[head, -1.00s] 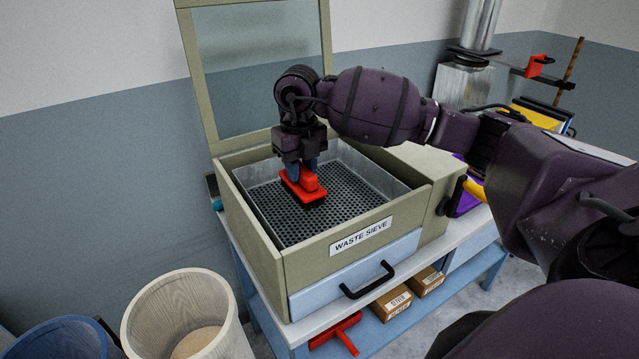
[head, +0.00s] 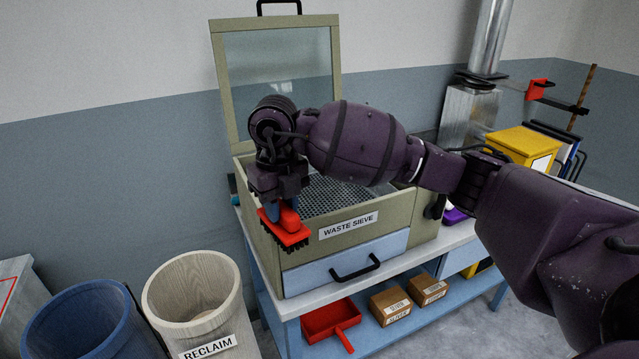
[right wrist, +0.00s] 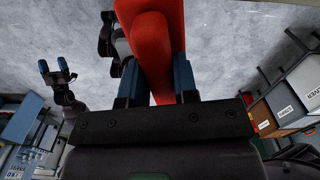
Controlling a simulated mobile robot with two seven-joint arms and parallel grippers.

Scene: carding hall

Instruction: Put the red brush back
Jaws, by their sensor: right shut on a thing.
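The red brush (head: 287,232) has a red block with a raised red grip and dark bristles underneath. My right gripper (head: 280,210) is shut on its grip and holds it in front of the left front corner of the waste sieve (head: 382,214). In the right wrist view the red brush (right wrist: 152,45) sits between the two blue fingertips of my right gripper (right wrist: 157,80). My left gripper (right wrist: 53,66) shows small at the left of that view, its blue fingertips apart and nothing between them.
A red dustpan (head: 325,320) and two cardboard boxes (head: 392,305) stand on the lower shelf (head: 365,342). The reclaim bin (head: 192,290) and a blue bin (head: 85,318) stand at the lower left. A yellow box (head: 522,144) is on the bench at right.

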